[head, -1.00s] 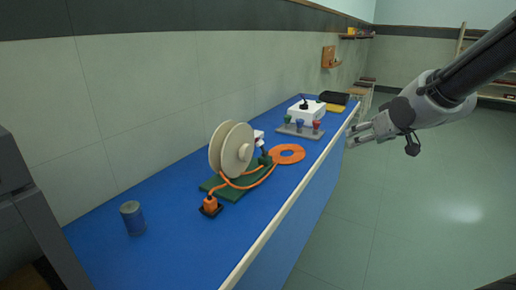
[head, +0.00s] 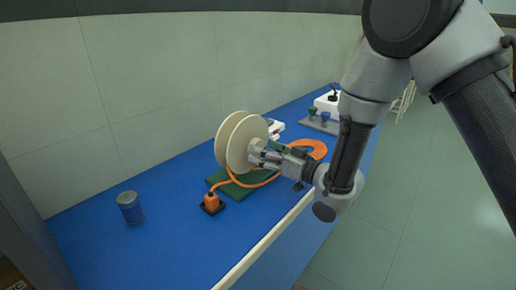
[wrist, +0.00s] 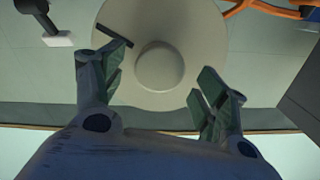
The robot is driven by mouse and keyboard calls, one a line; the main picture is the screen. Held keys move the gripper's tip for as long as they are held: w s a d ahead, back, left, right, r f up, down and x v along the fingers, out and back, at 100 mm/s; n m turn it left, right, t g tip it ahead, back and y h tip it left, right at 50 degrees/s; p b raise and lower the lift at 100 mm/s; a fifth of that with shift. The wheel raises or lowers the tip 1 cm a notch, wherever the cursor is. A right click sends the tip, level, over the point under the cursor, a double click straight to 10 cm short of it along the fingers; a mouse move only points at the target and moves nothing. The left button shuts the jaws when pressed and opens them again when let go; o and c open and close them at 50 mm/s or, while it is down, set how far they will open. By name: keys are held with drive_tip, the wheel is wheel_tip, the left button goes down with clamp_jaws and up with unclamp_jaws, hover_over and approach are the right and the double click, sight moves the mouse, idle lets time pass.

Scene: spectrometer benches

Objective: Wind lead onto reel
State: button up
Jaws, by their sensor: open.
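The cream reel (head: 247,130) stands upright on a green board (head: 236,190) on the blue bench. Its round face and raised hub (wrist: 165,68) fill the middle of the wrist view. My gripper (head: 260,156) is open in front of this face, one finger on each side of the hub in the wrist view. I cannot tell whether the fingers touch the reel. The orange lead (head: 228,178) runs from an orange plug (head: 210,202) on a dark base past the reel's foot. Its flat coil (head: 318,147) lies behind my gripper, partly hidden.
A blue-grey can (head: 130,208) stands on the bench at the left. A grey tray (head: 322,126) with coloured knobs and a white box (head: 327,102) lie further back, partly hidden by my arm. The wall runs behind the bench. The pale front edge (head: 262,245) borders open floor.

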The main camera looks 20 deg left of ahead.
sight(247, 145)
drive_tip(key=shift+x, duration=1.75)
drive_tip(key=c, duration=1.4)
drive_tip(key=shift+c, duration=0.2)
